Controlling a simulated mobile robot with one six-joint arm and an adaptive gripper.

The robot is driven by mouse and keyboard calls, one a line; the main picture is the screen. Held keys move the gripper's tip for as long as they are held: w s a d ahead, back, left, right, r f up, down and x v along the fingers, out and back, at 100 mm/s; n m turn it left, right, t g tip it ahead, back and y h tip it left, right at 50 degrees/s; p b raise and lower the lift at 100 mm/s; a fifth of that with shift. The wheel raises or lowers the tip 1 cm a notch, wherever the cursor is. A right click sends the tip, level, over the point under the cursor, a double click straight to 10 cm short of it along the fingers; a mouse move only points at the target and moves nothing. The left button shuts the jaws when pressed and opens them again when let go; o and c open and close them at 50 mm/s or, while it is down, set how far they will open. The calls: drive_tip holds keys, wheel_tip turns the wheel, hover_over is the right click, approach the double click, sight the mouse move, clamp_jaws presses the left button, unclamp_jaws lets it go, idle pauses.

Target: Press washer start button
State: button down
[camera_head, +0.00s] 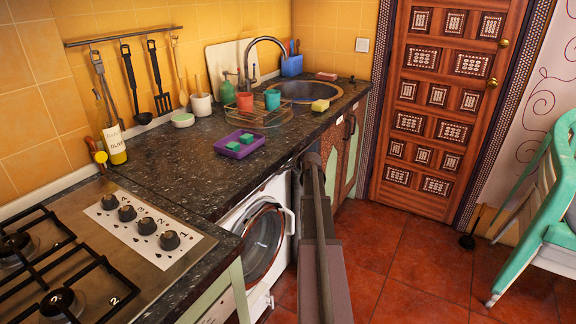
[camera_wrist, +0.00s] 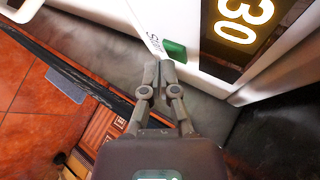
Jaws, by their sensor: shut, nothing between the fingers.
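The washer (camera_head: 268,240) is a white front-loader under the dark counter, with a round door. My arm hides part of its right side in the head view. In the wrist view a green button (camera_wrist: 174,50) sits on the white washer panel, beside small dark lettering. A lit display reading "30" is right of it. My gripper (camera_wrist: 159,68) is shut and empty, its fingertips just below the green button in the picture. I cannot tell whether they touch it. In the head view my gripper cannot be made out.
The dark counter (camera_head: 150,170) overhangs the washer. It holds a purple tray (camera_head: 240,146), a dish rack and cups. A gas hob (camera_head: 60,270) is at left. Red tiled floor (camera_head: 400,270) is open on the right, near a green chair (camera_head: 550,200).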

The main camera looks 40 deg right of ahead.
drive_tip(key=shift+w+d+r, duration=0.15)
drive_tip(key=shift+w, duration=0.25)
drive_tip(key=shift+w+d+r, duration=0.15)
drive_tip(key=shift+w, duration=0.25)
drive_tip(key=s, duration=0.6)
drive_tip(key=shift+s+d+f, duration=0.2)
drive_tip(key=shift+s+d, duration=0.1)
drive_tip(key=shift+d, duration=0.15)
idle(0.3)
drive_tip(key=shift+a, duration=0.1)
drive_tip(key=s+a+m+t+h+b, duration=0.3)
drive_tip(key=s+a+t+h+b, duration=0.2)
drive_tip(key=b, duration=0.5)
drive_tip(key=shift+s+a+f+b, duration=0.3)
drive_tip(key=shift+s+a+b, duration=0.1)
drive_tip(key=shift+s, duration=0.8)
drive_tip(key=shift+w+d, duration=0.15)
